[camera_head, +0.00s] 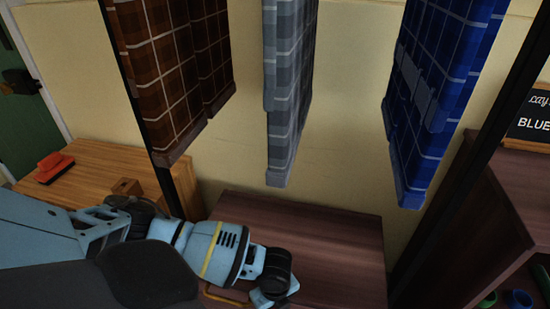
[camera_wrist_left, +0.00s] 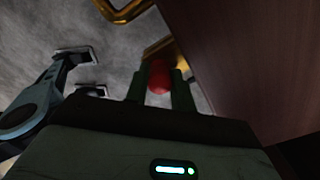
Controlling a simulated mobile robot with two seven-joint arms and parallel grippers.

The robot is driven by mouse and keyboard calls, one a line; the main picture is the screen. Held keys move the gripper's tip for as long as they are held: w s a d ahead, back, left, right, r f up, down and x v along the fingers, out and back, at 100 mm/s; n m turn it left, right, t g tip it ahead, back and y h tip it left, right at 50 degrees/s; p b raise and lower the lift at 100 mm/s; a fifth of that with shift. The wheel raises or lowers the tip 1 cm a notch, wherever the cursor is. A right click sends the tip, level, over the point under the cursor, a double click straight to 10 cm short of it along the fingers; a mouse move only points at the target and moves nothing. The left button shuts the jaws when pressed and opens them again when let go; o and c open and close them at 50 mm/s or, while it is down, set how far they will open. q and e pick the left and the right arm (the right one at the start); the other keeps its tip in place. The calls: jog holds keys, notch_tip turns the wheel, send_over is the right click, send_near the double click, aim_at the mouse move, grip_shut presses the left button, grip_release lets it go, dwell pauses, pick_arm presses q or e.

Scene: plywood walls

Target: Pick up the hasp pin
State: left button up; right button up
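The hasp pin shows only as a rounded red knob (camera_wrist_left: 159,78) in the left wrist view. It sits beside a brass-coloured bar (camera_wrist_left: 168,46) at the edge of dark wood. My left gripper (camera_wrist_left: 160,82) has one dark finger on each side of the knob. The knob fills the gap, and the fingers look shut on it. The rest of the pin is hidden. In the head view my left arm reaches down over the dark wooden chest (camera_head: 330,240), and its gripper (camera_head: 268,300) is at the bottom edge. My right gripper is not recognisable in either view.
Brown (camera_head: 165,75), grey (camera_head: 290,90) and blue (camera_head: 440,85) checked cloths hang above. A wooden table (camera_head: 95,170) with a red-orange object (camera_head: 54,166) is at left. Dark shelves (camera_head: 490,215) stand at right. Another brass bar (camera_wrist_left: 125,10) is near the gripper.

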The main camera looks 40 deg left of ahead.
pick_arm(q)
jog(key=shift+c, duration=0.6)
jog(key=shift+r, duration=0.25)
notch_tip(320, 180, up, 8)
jog(key=p, duration=0.3)
jog(key=shift+r, duration=0.8)
